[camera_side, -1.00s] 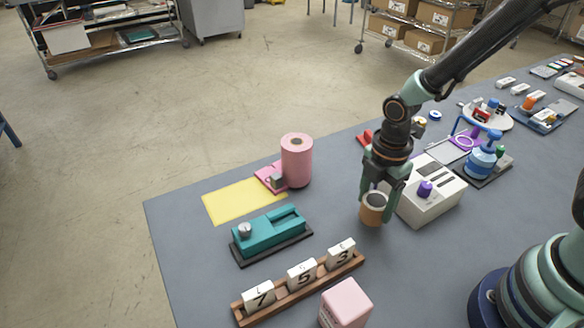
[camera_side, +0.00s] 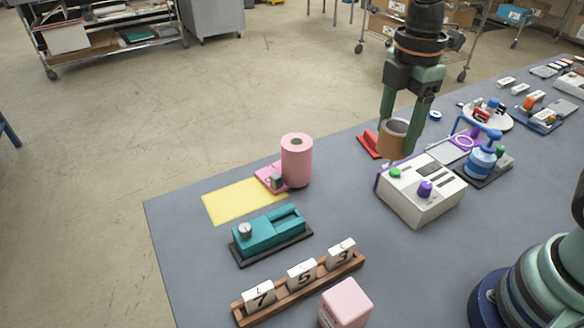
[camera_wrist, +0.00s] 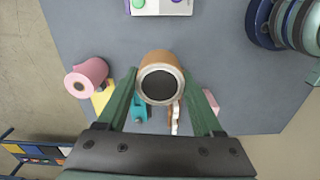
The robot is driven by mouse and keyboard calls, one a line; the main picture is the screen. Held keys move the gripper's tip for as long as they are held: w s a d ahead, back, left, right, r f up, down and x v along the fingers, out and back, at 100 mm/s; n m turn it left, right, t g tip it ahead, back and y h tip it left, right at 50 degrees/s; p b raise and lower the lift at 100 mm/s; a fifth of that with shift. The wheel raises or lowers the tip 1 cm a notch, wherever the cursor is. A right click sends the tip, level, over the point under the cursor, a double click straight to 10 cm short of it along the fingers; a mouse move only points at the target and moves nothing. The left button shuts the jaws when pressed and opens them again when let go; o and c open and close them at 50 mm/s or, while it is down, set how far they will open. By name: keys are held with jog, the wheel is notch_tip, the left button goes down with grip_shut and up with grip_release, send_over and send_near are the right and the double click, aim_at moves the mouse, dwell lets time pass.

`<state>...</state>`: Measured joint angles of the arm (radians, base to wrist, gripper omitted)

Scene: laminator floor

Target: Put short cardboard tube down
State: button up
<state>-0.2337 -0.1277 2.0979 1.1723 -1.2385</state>
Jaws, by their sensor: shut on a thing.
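The short cardboard tube (camera_side: 393,139) is brown with a pale rim and a dark hollow. My gripper (camera_side: 405,122) is shut on it and holds it up in the air, in the picture just above the white box with knobs. In the wrist view the tube (camera_wrist: 161,80) shows its round open end toward the camera, between the two green fingers of my gripper (camera_wrist: 162,90). The tube is clear of the table.
The white box (camera_side: 421,191) has a green and a purple knob. A pink roll (camera_side: 297,160) stands by a yellow sheet (camera_side: 236,203). A teal device (camera_side: 270,235), a wooden number rack (camera_side: 300,289) and a pink block (camera_side: 346,303) are in front.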

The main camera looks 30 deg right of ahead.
jog(key=w+d+f+m, duration=0.2)
jog(key=d+m, duration=0.5)
jog(key=m, duration=0.9)
jog(key=shift+w+d+f+m, duration=0.15)
jog(key=shift+d+f+m, duration=0.05)
jog(key=shift+f+m, duration=0.25)
jog(key=w+a+r+n, duration=0.4)
jog(key=w+a, duration=0.7)
jog(key=a, duration=0.2)
jog(key=a+f+n, duration=0.1)
jog(key=a+n, duration=0.2)
jog(key=a, duration=1.6)
jog(key=f, duration=1.3)
jog(key=w+f, duration=0.1)
jog(key=f, duration=0.5)
jog(key=shift+f, duration=0.3)
